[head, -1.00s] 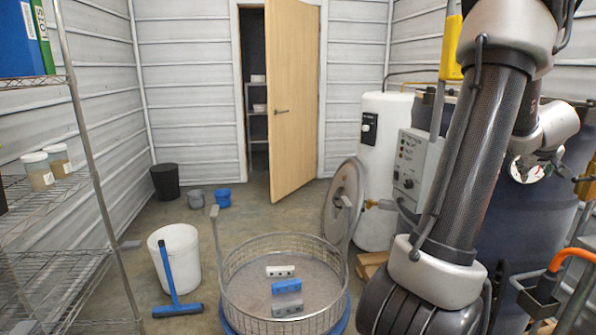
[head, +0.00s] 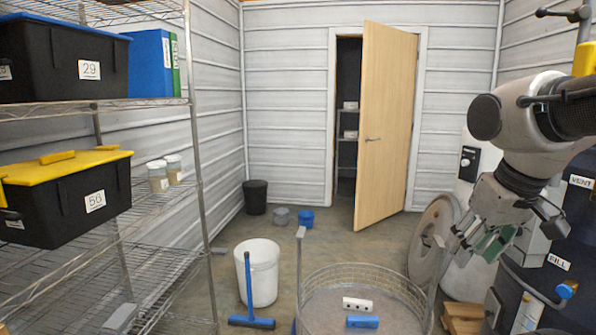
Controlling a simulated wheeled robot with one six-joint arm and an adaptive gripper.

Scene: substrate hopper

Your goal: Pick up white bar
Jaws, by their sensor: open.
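The white bar (head: 357,304) lies in a round wire basket (head: 345,272) at the bottom of the head view. It has dark holes along its side. A blue bar (head: 362,321) lies just in front of it, close to the picture's lower edge. My gripper (head: 480,246) is open and empty, with green on its fingers. It is up and to the right of the basket, well apart from the white bar, in front of the round metal lid. The basket's front part is cut off by the frame.
The round lid (head: 431,245) stands to the right of the basket. A white bucket (head: 262,275) and a blue-headed squeegee (head: 251,321) stand to its left. Wire shelves with bins line the left side. Dark equipment (head: 572,230) is at right. The floor before the door (head: 383,130) is clear.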

